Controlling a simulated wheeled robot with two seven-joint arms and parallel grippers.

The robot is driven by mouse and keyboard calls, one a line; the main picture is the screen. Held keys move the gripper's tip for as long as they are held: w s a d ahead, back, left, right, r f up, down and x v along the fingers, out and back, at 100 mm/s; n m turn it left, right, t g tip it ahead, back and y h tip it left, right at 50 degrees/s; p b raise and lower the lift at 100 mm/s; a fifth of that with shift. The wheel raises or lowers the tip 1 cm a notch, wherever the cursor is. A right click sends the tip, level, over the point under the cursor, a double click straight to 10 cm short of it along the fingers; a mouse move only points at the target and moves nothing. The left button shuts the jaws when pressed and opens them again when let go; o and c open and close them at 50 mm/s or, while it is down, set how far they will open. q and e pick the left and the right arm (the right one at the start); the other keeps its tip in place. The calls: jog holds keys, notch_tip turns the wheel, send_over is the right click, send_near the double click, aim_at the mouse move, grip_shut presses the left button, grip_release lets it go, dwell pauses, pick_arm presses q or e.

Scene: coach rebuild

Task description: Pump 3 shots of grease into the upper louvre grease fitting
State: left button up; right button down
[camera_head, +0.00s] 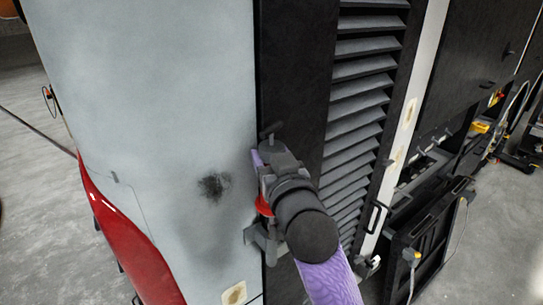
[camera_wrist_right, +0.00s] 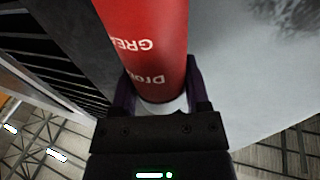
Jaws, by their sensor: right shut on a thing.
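My right gripper (camera_head: 263,182) is in front of the dark strip beside the louvre panel, its jaws shut on a red grease gun (camera_head: 263,205). In the right wrist view the gripper (camera_wrist_right: 161,95) has a purple finger on each side of the red barrel (camera_wrist_right: 150,40), which carries white lettering. In the head view most of the gun is hidden behind my wrist. The louvre panel (camera_head: 360,100) has dark slats and stands just right of my wrist. I cannot make out the upper grease fitting or whether the gun touches it. My left gripper is not in view.
The pale coach panel (camera_head: 150,110) with a dark smudge (camera_head: 214,186) fills the left, above a red body section (camera_head: 125,235). An opened dark flap (camera_head: 425,240) sticks out at the lower right. Concrete floor (camera_head: 500,225) lies beyond it.

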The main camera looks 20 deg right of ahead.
jog(key=shift+f+b, duration=0.6)
jog(key=shift+f, duration=0.3)
dwell(0.4)
jog(key=shift+r, duration=0.1)
jog(key=shift+r+p, duration=0.85)
jog(key=shift+p, duration=0.2)
jog(key=shift+r+p, duration=0.1)
jog(key=shift+p, duration=0.35)
dwell(0.5)
jog(key=shift+f+b, duration=0.65)
jog(key=shift+f, duration=0.4)
dwell(0.7)
jog(key=shift+r+p, duration=0.95)
jog(key=shift+p, duration=0.1)
